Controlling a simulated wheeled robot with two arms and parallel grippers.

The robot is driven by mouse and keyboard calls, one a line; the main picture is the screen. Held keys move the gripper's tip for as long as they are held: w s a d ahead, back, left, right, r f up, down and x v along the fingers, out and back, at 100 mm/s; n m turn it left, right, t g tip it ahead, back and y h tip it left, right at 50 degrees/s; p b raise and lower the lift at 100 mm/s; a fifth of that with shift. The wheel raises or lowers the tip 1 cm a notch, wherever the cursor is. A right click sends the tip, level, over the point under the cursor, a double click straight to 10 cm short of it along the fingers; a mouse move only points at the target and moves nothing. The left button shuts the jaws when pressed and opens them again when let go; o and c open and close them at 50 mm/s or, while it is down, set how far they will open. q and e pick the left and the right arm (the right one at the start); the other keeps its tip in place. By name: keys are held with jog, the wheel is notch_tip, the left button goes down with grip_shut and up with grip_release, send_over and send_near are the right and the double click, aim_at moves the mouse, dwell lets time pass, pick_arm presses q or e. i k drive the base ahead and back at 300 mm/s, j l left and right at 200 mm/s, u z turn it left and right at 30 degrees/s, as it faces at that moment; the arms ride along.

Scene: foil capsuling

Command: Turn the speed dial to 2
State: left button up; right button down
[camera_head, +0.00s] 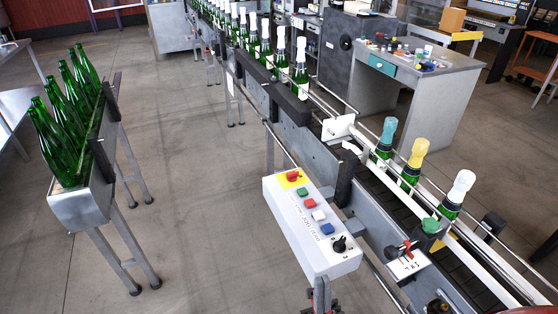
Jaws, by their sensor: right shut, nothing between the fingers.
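The speed dial (339,244) is a small black knob at the lower right end of a white control box (290,222) in the head view. Its pointer and the marks around it are too small to read. My right gripper (322,298) seems to be the grey and red part at the bottom edge, below the box's near end and partly cut off. It is shut and empty, apart from the dial. My left gripper is not in view.
The box also carries a red knob on a yellow plate (292,178) and several coloured buttons. A conveyor (372,212) with foil-topped bottles runs behind it. A red-handled switch (406,252) sits to the right. A rack (88,205) of green bottles stands left, with bare floor between.

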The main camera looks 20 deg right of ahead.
aim_at(339, 246)
jog(key=z, duration=0.95)
